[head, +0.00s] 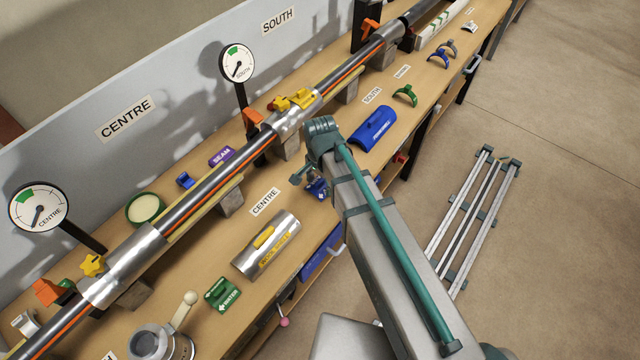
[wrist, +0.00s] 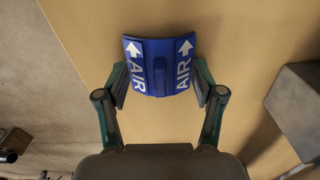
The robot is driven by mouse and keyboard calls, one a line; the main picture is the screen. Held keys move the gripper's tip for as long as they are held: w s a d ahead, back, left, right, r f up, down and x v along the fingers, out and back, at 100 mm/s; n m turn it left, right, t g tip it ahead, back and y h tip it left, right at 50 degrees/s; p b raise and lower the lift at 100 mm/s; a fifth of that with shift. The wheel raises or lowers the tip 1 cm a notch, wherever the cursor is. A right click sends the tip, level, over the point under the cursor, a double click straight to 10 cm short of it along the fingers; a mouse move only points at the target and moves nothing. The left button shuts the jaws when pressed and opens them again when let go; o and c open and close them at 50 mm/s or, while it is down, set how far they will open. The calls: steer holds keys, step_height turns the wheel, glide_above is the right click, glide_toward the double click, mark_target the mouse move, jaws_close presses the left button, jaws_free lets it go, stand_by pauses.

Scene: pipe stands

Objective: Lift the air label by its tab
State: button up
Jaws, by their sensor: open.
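The air label (wrist: 184,52) is a blue curved piece with white arrows and the word AIR on both sides. It lies on the wooden bench, and its raised middle tab (wrist: 159,76) shows in the wrist view. My gripper (wrist: 160,88) is open, with one finger to each side of the label's near part. I cannot tell whether the fingers touch it. In the head view the label (head: 318,188) is a small blue patch by the bench's front edge, partly hidden by my arm.
A grey block (wrist: 297,105) stands right of my gripper in the wrist view. In the head view a blue sleeve (head: 374,128), a silver sleeve (head: 281,232) and a green water label (head: 222,294) lie on the bench. A long pipe (head: 205,190) runs behind them.

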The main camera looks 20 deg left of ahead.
steer(key=shift+c, duration=0.3)
steer(key=c, duration=0.8)
